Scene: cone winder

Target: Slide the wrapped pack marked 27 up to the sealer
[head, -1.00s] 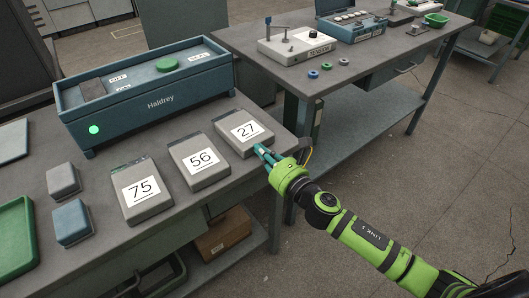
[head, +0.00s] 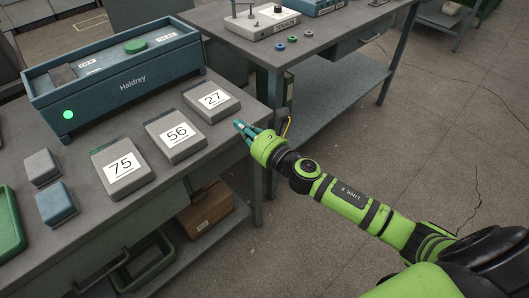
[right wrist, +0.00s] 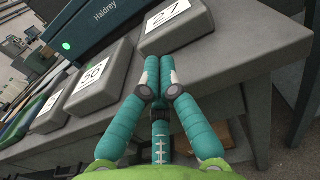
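The wrapped pack marked 27 (head: 211,103) lies flat on the grey table, nearest the table's right end. It also shows at the top of the right wrist view (right wrist: 185,32). The sealer, a long blue-grey machine labelled Haldrey (head: 120,88), stands behind the packs with a lit green button; a gap of bare table lies between it and pack 27. My right gripper (head: 238,125) is by the table's front edge, just in front of pack 27. In the right wrist view its teal fingers (right wrist: 159,62) are together with nothing between them. My left gripper is out of view.
Packs marked 56 (head: 177,138) and 75 (head: 124,170) lie in a row to the left of pack 27. A grey block (head: 42,167), a blue block (head: 56,204) and a green tray (head: 8,235) are farther left. A second bench (head: 330,40) stands behind.

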